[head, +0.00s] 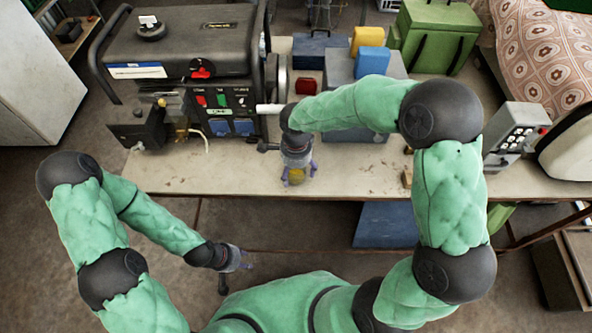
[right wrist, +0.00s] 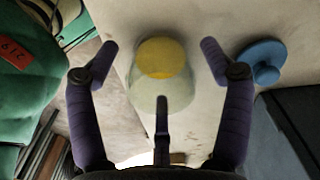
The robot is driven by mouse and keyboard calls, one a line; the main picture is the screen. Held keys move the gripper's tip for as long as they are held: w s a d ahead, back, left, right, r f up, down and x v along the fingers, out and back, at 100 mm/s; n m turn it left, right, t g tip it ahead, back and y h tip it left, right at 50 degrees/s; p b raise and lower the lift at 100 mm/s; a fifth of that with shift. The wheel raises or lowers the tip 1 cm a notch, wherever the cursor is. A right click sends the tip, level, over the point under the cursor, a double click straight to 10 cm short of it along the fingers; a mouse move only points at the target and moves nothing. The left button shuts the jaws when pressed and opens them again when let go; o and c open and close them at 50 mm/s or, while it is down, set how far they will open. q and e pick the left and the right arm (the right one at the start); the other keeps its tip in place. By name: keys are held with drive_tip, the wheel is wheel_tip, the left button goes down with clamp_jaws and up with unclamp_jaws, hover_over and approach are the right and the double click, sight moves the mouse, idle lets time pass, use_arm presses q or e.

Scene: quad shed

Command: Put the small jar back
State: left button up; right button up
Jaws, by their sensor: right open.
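The small jar (right wrist: 160,92) is pale and translucent with a yellow part at its far end. In the right wrist view it stands between the spread fingers of my right gripper (right wrist: 158,62), with a visible gap on both sides. In the head view the jar (head: 296,177) shows as a yellow patch under my right gripper (head: 299,174), near the table's front edge, and is mostly hidden by it. My right gripper is open. My left gripper (head: 240,261) hangs in front of the table, away from the jar; its finger opening is too small to tell.
A generator (head: 190,70) stands at the back left, a grey box (head: 340,68) behind my right arm, and a control box (head: 515,130) at the right. A blue round knob (right wrist: 262,62) lies beside the right finger.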

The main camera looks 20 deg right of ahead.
wheel_tip(320, 180, up, 11)
drive_tip(key=p, duration=0.2)
drive_tip(key=shift+r+p, duration=0.2)
drive_tip(key=shift+p, duration=0.2)
